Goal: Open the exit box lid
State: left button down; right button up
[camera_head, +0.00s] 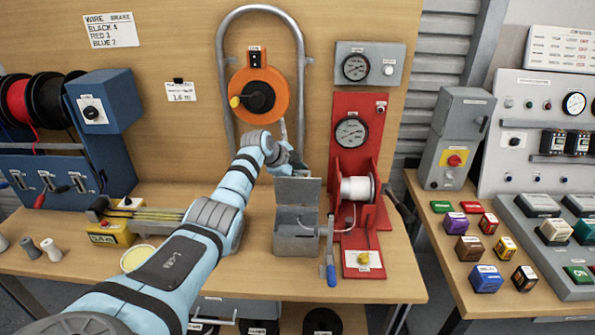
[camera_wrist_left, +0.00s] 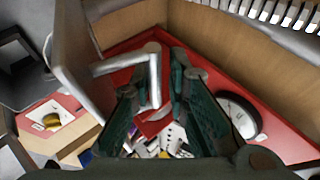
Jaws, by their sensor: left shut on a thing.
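The exit box (camera_head: 296,238) is a grey metal box on the wooden bench, left of the red winder stand. Its grey lid (camera_head: 298,191) stands raised at the back of the box, and the box front is visible below it. My left gripper (camera_head: 291,166) is at the lid's top edge, partly hidden by my own wrist. In the left wrist view the gripper (camera_wrist_left: 160,95) has its dark green fingers shut on a bent grey lid handle (camera_wrist_left: 153,72). The lid panel (camera_wrist_left: 82,55) shows left of the handle. My right gripper is not in view.
The red stand (camera_head: 353,185) with a white spool (camera_head: 357,189) and gauge is close on the right. An orange reel (camera_head: 259,94) is on the panel behind. Yellow measuring gear (camera_head: 110,232) sits on the left.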

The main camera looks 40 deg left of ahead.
pick_arm(q)
jog(key=shift+w+a+r, duration=0.2)
jog(key=shift+a+r, duration=0.1)
jog(key=shift+r, duration=0.15)
jog(key=c, duration=1.9)
grip_release()
jog(key=shift+o, duration=1.1)
jog(key=shift+w+f, duration=0.25)
jog(key=v, duration=1)
jog(key=shift+s+a, duration=0.25)
jog(key=shift+s, duration=0.05)
jog(key=shift+s, duration=0.1)
